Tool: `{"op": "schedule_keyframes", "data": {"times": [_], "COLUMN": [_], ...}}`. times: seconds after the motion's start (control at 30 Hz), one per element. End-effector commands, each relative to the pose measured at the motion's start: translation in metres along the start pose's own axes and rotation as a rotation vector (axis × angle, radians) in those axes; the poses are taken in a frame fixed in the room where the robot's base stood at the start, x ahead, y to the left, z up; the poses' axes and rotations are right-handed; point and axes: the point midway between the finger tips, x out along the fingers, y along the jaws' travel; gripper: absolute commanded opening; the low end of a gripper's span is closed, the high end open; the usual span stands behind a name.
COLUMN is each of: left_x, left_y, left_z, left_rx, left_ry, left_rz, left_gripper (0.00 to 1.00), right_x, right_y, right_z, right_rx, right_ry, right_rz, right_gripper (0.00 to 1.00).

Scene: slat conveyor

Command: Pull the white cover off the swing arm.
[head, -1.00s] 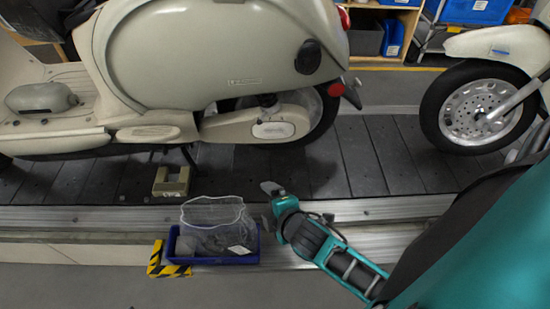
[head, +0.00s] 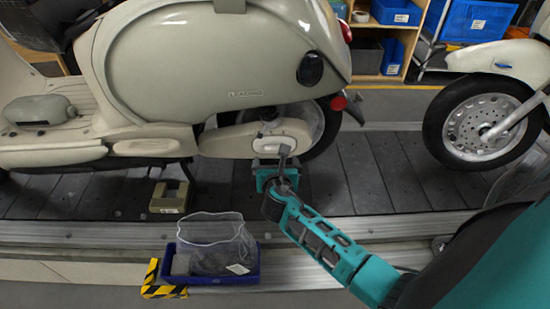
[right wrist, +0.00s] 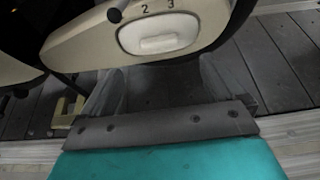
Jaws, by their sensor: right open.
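The white cover (head: 294,138) is a small rounded oblong on the cream swing arm (head: 225,141), below the scooter's rear body. The right wrist view shows it whole (right wrist: 158,34), with a raised bar across it and the numbers 2 and 3 above. My right gripper (head: 275,164) is in front of the swing arm, just below the cover, and hides part of it in the head view. In the right wrist view its fingers (right wrist: 160,85) are spread apart below the cover with nothing between them. My left gripper is not in view.
A blue tray (head: 212,279) with a clear bag stands at the conveyor's front edge beside yellow-black tape. A beige U-shaped block (head: 169,197) sits on the dark slats (head: 370,185). Another scooter's front wheel (head: 484,127) is at the right. Shelves with blue bins stand behind.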

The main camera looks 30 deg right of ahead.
Motion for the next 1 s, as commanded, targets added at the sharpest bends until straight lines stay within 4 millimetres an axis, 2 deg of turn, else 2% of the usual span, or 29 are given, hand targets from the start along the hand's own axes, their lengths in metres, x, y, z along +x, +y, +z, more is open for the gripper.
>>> {"op": "schedule_keyframes", "data": {"times": [0.03, 0.2, 0.4, 0.57, 0.83, 1.0], "left_x": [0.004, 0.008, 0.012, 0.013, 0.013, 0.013], "left_y": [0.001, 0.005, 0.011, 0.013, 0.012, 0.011], "left_z": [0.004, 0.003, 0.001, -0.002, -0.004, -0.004], "left_rx": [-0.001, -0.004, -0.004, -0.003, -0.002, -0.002], "left_ry": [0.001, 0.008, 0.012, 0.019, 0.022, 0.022], "left_rz": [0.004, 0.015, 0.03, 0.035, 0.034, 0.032], "left_gripper": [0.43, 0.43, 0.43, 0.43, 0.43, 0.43], "right_x": [0.013, 0.044, 0.067, 0.074, 0.075, 0.074], "right_y": [0.0, 0.0, 0.0, 0.001, 0.0, 0.0], "right_z": [-0.003, -0.003, -0.002, -0.001, -0.001, -0.001], "right_rx": [0.0, 0.001, 0.001, 0.002, 0.002, 0.002], "right_ry": [-0.001, 0.0, 0.001, 0.001, 0.001, 0.001], "right_rz": [-0.001, 0.0, 0.0, 0.002, 0.002, 0.002], "right_gripper": [0.96, 0.96, 0.96, 0.96, 0.96, 0.79]}}
